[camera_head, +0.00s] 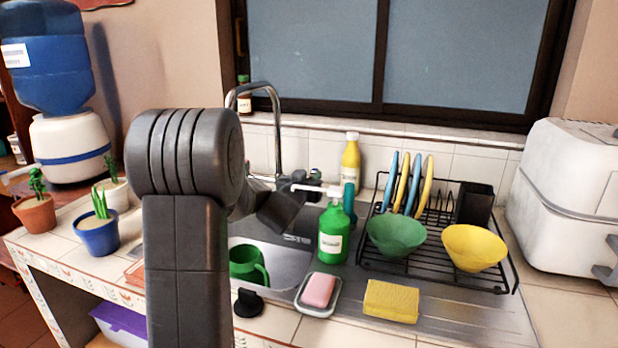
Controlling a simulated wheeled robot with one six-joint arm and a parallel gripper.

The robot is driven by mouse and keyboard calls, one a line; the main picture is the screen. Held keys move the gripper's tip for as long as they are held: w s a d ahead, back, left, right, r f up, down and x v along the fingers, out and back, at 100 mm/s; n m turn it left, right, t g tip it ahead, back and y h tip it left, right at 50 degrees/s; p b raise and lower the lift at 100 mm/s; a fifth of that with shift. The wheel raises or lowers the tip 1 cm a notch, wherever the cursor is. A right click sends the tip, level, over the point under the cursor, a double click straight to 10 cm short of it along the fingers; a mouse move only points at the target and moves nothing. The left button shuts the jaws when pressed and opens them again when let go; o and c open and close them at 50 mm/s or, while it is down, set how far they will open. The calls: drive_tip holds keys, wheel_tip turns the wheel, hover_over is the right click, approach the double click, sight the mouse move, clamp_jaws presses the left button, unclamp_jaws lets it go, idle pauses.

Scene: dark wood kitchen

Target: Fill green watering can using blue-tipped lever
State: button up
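A green vessel with a handle (248,263), seemingly the watering can, stands in the sink basin, partly hidden behind my arm. The curved metal faucet (275,110) rises behind the basin. My arm reaches across the sink, and my gripper (312,188) is at the faucet's lower right, behind the white pump of the green soap bottle. Its fingers are small, dark and partly covered, so their opening is unclear. A dark teal upright piece (349,197) shows right of the pump. I cannot tell whether it is the blue-tipped lever, nor whether my gripper touches anything.
The green soap bottle (333,235) stands close to my gripper. A pink soap in a dish (318,292), a yellow sponge (391,301) and a dish rack (440,270) with bowls and plates are to the right. Potted plants (97,235) and a water dispenser (70,145) are left.

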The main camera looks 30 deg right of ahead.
clamp_jaws()
drive_tip(key=shift+d+f+b, duration=0.15)
drive_tip(key=shift+f+b, duration=0.1)
drive_tip(key=shift+b, duration=1)
drive_tip(key=b, duration=0.2)
drive_tip(key=n+t+y+b, duration=0.1)
drive_tip(key=b, duration=0.1)
drive_tip(key=shift+s+d+r+t, duration=0.15)
drive_tip(key=shift+s+r+t, duration=0.05)
drive_tip(key=shift+r+t, duration=0.1)
unclamp_jaws()
drive_tip(key=shift+s, duration=0.1)
drive_tip(key=v, duration=0.7)
